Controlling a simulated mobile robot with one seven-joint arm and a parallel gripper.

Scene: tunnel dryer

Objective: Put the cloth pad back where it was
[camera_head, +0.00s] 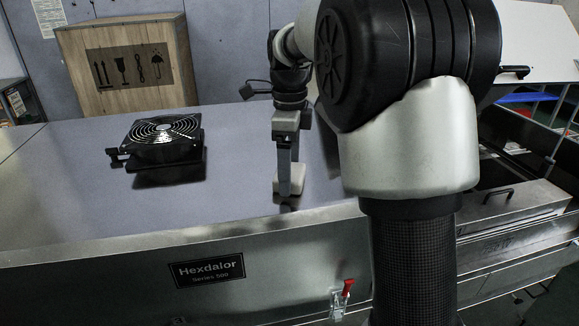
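My gripper (287,178) points down over the grey top surface, right of the fan. I see it side-on, with one finger in front and the other hidden. A small pale block (297,175), which looks like the cloth pad, is at the fingertips and shows on both sides of the near finger. A dark patch lies just below it, near the front edge of the top. I cannot tell whether the pad touches the surface or whether the fingers press on it.
A black fan (163,139) stands on the grey top (228,160) at the left. A wooden crate (128,65) is behind it. The steel front carries a Hexdalor plate (207,270) and a red-handled latch (346,289). The top between fan and gripper is clear. My arm hides much of the right.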

